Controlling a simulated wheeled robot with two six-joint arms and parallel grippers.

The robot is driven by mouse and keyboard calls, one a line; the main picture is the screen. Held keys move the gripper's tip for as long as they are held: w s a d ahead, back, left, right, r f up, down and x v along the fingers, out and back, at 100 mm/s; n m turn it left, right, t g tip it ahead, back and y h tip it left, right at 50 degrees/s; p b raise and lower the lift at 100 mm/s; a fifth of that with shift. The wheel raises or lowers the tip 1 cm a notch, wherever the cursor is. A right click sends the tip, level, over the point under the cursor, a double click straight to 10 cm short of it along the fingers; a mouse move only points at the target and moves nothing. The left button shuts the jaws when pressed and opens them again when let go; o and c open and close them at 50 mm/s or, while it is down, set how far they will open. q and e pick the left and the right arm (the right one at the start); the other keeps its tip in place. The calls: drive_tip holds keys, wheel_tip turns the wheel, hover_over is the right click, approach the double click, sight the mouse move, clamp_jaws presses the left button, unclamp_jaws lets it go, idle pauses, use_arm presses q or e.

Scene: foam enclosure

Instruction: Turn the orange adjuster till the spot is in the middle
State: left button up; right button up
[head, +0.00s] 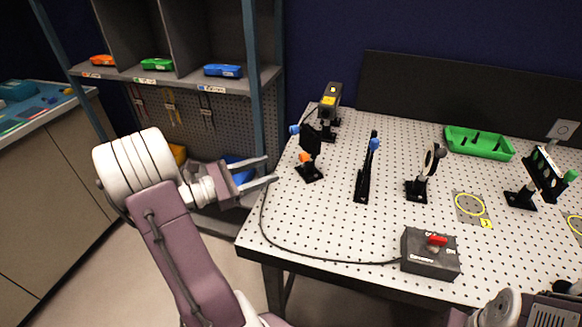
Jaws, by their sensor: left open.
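The orange adjuster (304,157) is a small knob low on a black mirror mount (311,141) at the left of the white perforated table. The same mount has a blue knob (294,130) at its upper left. My left gripper (272,168) is open and empty, its two fingers pointing right toward the mount from the table's left edge. A gap separates the fingertips from the orange adjuster. A pale card with a round mark (563,130) stands at the far right; I cannot make out a spot on it. Parts of my right arm show at the lower right, but no fingers.
Other optics, a blue-knobbed mount (374,144) and a ring holder (430,160), stand rightward. A control box (430,253) with a red switch trails a cable along the front. A green tray (478,143) lies behind.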

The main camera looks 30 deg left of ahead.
sight(300, 158)
use_arm(q)
drive_tip(key=x, duration=0.9)
clamp_jaws()
